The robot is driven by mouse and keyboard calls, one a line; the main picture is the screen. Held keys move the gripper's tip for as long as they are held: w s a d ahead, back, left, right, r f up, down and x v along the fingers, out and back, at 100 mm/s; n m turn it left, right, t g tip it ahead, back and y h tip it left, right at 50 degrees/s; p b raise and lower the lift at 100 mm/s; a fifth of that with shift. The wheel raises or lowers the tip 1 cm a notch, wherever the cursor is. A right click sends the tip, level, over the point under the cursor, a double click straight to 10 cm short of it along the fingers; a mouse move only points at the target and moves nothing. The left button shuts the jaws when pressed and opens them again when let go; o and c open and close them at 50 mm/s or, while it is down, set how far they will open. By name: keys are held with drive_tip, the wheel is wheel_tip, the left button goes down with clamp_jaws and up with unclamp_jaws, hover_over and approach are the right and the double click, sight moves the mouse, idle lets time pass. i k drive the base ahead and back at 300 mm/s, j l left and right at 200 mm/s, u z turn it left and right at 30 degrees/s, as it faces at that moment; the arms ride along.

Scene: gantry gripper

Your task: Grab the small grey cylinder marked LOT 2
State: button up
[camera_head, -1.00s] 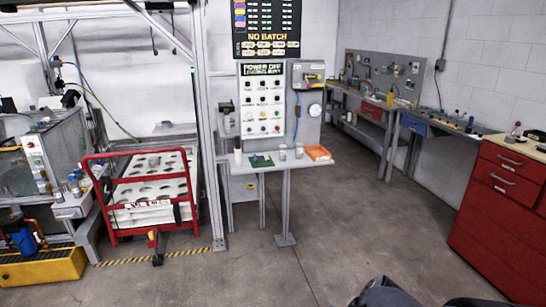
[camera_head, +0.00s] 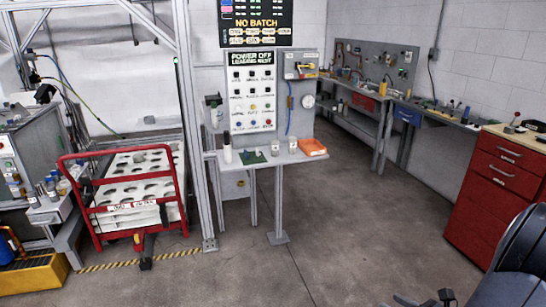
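Two small grey cylinders stand upright on the narrow shelf table under the control panel: a left one (camera_head: 275,147) and a right one (camera_head: 293,145). They are too small for me to read any LOT marking. More small grey cylinders (camera_head: 51,186) stand on a ledge of the machine at the far left, also unreadable. Dark parts of my own arm show at the lower right edge, well apart from the shelf table.
The shelf table (camera_head: 262,161) also holds a white bottle (camera_head: 227,153), a green mat (camera_head: 250,158) and an orange tray (camera_head: 312,147). A red cart (camera_head: 70,190) stands left of it. A red drawer cabinet (camera_head: 492,190) stands at right. The floor (camera_head: 350,220) between is clear.

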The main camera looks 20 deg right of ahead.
sight(275, 142)
drive_tip(key=i, duration=1.15)
drive_tip(key=i+z, duration=0.1)
drive_tip(key=i, duration=1.1)
drive_tip(key=i+j, duration=0.15)
drive_tip(key=i, duration=1)
